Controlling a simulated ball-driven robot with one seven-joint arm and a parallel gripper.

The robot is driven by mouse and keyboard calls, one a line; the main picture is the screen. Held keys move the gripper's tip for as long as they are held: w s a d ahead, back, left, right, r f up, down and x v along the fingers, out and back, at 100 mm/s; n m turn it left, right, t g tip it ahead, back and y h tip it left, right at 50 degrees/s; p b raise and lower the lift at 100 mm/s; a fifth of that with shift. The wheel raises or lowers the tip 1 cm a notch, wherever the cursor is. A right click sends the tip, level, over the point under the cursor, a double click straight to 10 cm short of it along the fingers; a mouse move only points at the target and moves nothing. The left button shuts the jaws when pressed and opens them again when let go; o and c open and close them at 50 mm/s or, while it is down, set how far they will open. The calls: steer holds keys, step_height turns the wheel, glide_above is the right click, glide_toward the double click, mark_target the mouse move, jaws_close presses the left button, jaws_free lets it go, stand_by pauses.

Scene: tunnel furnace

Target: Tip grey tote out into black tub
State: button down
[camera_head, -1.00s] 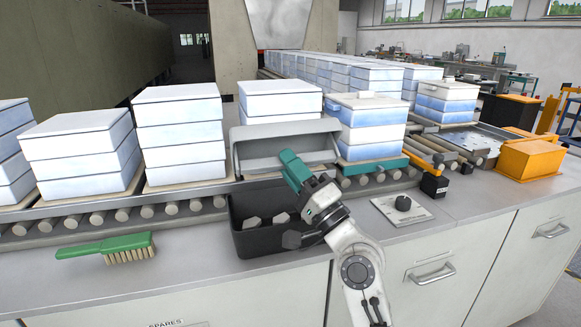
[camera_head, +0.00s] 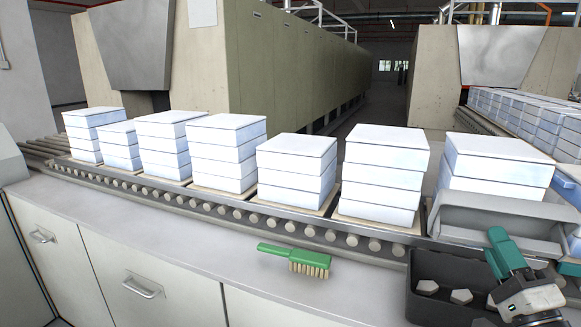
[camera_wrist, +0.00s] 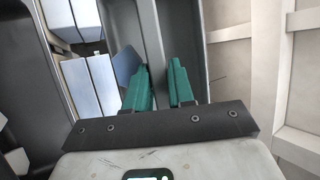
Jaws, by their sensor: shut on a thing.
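The grey tote (camera_head: 490,218) is at the right of the head view, tilted with its open side towards me, above the back of the black tub (camera_head: 412,291). My gripper (camera_head: 497,240) has green fingers shut on the tote's near wall. In the wrist view the fingers (camera_wrist: 160,80) stand on either side of a grey wall of the tote (camera_wrist: 152,35). The tub sits on the counter and holds several grey hexagonal pieces (camera_head: 461,296). My gripper hides the tub's right part. I cannot tell whether anything is left inside the tote.
A roller conveyor (camera_head: 290,225) runs behind the counter, carrying several white-blue stacks (camera_head: 380,175); one stands close behind the tote. A green brush (camera_head: 300,258) lies on the counter left of the tub. The counter's left stretch (camera_head: 130,230) is clear.

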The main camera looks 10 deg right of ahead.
steer(key=shift+r+p, duration=0.15)
steer(key=shift+p, duration=0.5)
steer(key=shift+f+b, duration=0.2)
steer(key=shift+b, duration=0.5)
steer(key=b, duration=0.5)
steer(key=shift+s+f+n+t+y, duration=0.1)
steer(key=shift+f+n+t+y, duration=0.2)
steer(key=shift+n+t, duration=0.1)
steer(key=shift+r+p, duration=0.5)
steer(key=shift+p, duration=0.75)
steer(key=m+g+p, duration=0.1)
steer(key=p, duration=0.4)
steer(key=r+g+p, duration=0.1)
steer(key=p, duration=0.4)
steer(key=shift+w+d+m+h, duration=0.15)
steer(key=shift+w+m+h, duration=0.1)
steer(key=shift+m+h, duration=0.15)
steer(key=shift+f+b, duration=0.5)
steer(key=shift+b, duration=0.4)
steer(key=shift+f+b, duration=0.1)
steer(key=shift+b, duration=0.65)
